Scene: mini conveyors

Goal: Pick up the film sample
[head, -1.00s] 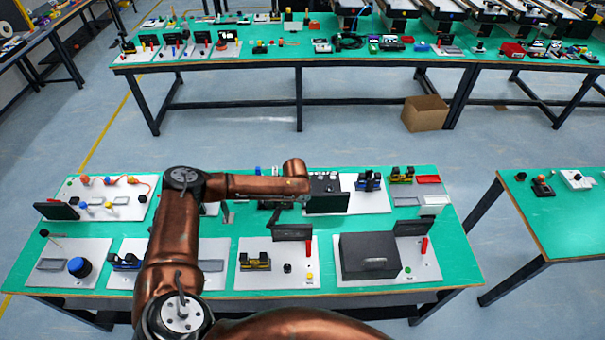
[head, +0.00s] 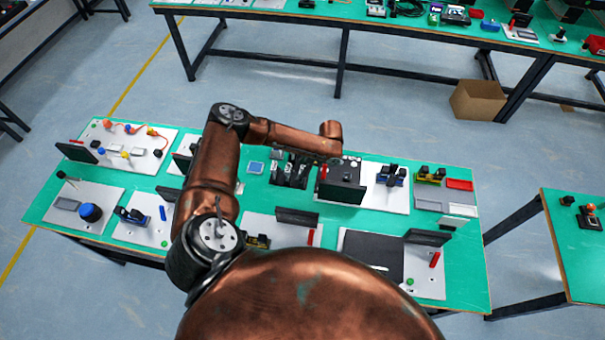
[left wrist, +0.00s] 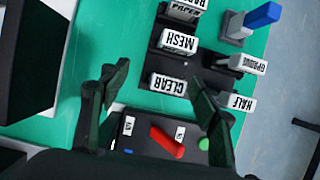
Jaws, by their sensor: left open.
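Several small white labelled pieces stand in black holders in the left wrist view: CLEAR (left wrist: 168,84), MESH (left wrist: 179,41), PAPER (left wrist: 184,12), one that seems to read OPAQUE (left wrist: 247,64), and HALF (left wrist: 236,102). The film sample appears to be among these, but I cannot tell which one. My left gripper (left wrist: 157,75) is open in the left wrist view. Its dark fingers are spread to either side of the CLEAR piece in the picture, with no visible contact. In the head view its fingers are hard to separate from the dark holders (head: 290,170). My right gripper is not in view.
A black device with a red lever (left wrist: 166,142) and a green button (left wrist: 177,150) lies beside the holders. A dark upright panel (head: 297,217) stands nearer me. A blue stick (left wrist: 263,15) on a grey base stands beyond the holders.

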